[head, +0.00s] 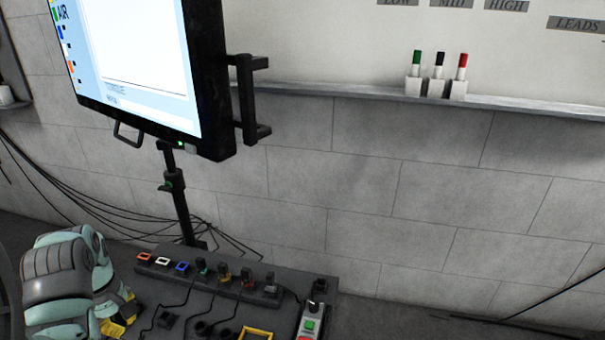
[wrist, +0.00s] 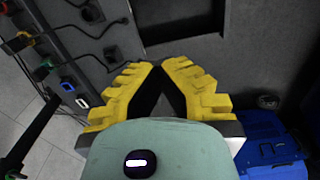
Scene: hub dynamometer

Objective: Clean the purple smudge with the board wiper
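I see no purple smudge and no board wiper in either view. The lower part of a whiteboard (head: 350,45) shows at the top right of the head view, with a ledge (head: 385,97) along its bottom edge. My gripper's yellow stepped fingers (wrist: 159,67) reach forward in the wrist view over a dark grey surface. Their tips stand close together and I see nothing held between them. Whether they touch is unclear. In the head view my arm is at the lower left and the fingers are mostly cut off.
Green, black and red markers (head: 438,72) stand in white holders on the ledge. A monitor (head: 155,70) on a stand fills the upper left. A dark bench (head: 225,290) with sockets, cables and a button box (head: 309,325) is below. A blue case (wrist: 262,145) lies right in the wrist view.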

